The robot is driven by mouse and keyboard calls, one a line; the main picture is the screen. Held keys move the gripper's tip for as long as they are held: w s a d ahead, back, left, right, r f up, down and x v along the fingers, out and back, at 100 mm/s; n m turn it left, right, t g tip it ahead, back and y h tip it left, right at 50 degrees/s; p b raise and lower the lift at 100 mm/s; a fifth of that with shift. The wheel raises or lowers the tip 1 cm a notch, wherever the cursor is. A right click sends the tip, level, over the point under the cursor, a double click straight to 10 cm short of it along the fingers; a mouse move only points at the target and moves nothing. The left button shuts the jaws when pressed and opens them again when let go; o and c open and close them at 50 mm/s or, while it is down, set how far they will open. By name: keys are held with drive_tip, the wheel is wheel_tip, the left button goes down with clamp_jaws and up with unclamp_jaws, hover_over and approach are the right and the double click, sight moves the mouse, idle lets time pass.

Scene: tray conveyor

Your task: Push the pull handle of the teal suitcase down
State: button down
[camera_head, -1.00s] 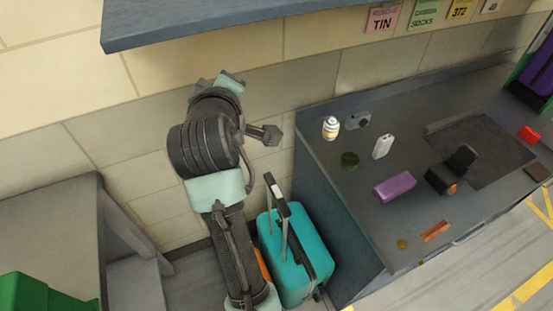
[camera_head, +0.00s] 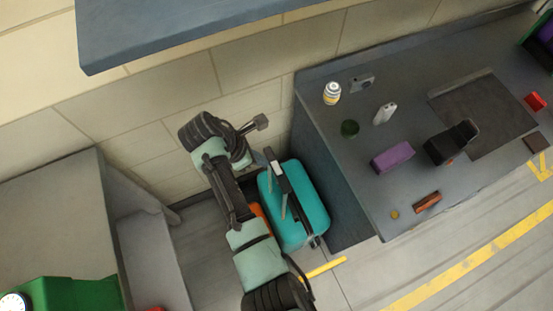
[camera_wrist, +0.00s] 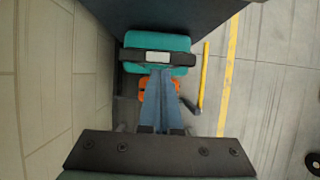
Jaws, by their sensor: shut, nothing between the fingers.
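The teal suitcase (camera_head: 313,199) stands upright on the floor beside the dark counter. Its pull handle is raised: the dark grip (camera_head: 279,172) with a pale patch sits above the case on its rods. In the wrist view the grip (camera_wrist: 158,57) spans across the top of the teal case (camera_wrist: 158,41). My gripper (camera_wrist: 161,74) is shut and empty. Its blue-grey fingers point toward the grip and end close to its near edge. Whether they touch it I cannot tell. In the head view my arm's wrist is left of the suitcase, and the fingers are not clearly seen.
An orange object (camera_head: 257,212) is close to the suitcase's left side. The counter (camera_head: 340,190) rises at its right, with several small items on top. A yellow bar (camera_head: 323,268) is on the floor in front. A wall is behind.

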sight(278, 167)
drive_tip(key=b+x, duration=0.6)
drive_tip(key=shift+w+a, duration=0.1)
drive_tip(key=shift+a, duration=0.1)
drive_tip(key=shift+w+d+f+b, duration=0.15)
drive_tip(key=shift+d+f+b, duration=0.35)
drive_tip(key=shift+b, duration=0.45)
drive_tip(key=shift+a, duration=0.1)
